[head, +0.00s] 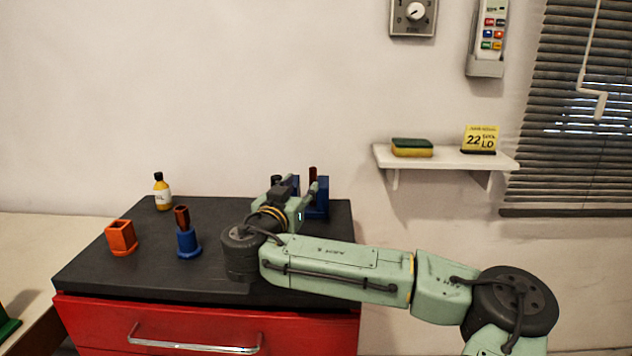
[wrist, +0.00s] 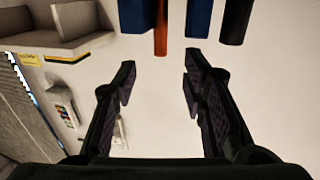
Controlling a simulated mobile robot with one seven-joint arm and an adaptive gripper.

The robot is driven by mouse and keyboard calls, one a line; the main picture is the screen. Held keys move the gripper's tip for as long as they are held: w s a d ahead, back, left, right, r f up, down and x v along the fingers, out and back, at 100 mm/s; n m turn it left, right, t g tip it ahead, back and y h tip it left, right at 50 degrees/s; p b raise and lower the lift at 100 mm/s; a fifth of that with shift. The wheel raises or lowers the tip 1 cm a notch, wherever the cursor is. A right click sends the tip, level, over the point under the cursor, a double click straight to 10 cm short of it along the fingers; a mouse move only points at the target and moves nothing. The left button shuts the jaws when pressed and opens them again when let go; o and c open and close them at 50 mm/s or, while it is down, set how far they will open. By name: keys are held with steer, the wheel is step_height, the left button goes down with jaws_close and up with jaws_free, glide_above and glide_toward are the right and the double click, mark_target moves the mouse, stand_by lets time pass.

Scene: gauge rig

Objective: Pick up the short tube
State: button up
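My gripper (head: 302,190) is at the back right of the dark worktop, partly hidden by my wrist. In the wrist view, my gripper (wrist: 159,75) is open with nothing between its fingers. A red-brown tube (head: 312,174) shows by a blue holder (head: 322,197) just beyond it. In the wrist view, the red-brown tube (wrist: 161,28) lies between blue posts (wrist: 199,18), past the fingertips and apart from them. Another red-brown tube (head: 181,216) stands in a blue round-based holder (head: 188,243) at centre left. I cannot tell which tube is the short one.
An orange square open-topped holder (head: 121,239) and a yellow bottle with a dark cap (head: 162,194) stand on the worktop (head: 130,270) at left. A wall shelf (head: 440,161) bears a sponge (head: 412,148) and a yellow sign (head: 481,138). The worktop's front left is clear.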

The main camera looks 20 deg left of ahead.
mark_target(312, 172)
steer(key=w, duration=0.2)
steer(key=w+p, duration=0.1)
steer(key=shift+w+r, duration=0.25)
steer(key=shift+w, duration=0.1)
steer(key=shift+w+a+f+p, duration=0.1)
steer(key=shift+w+p, duration=0.95)
steer(key=shift+w, duration=2.05)
steer(key=shift+c, duration=0.3)
jaws_close()
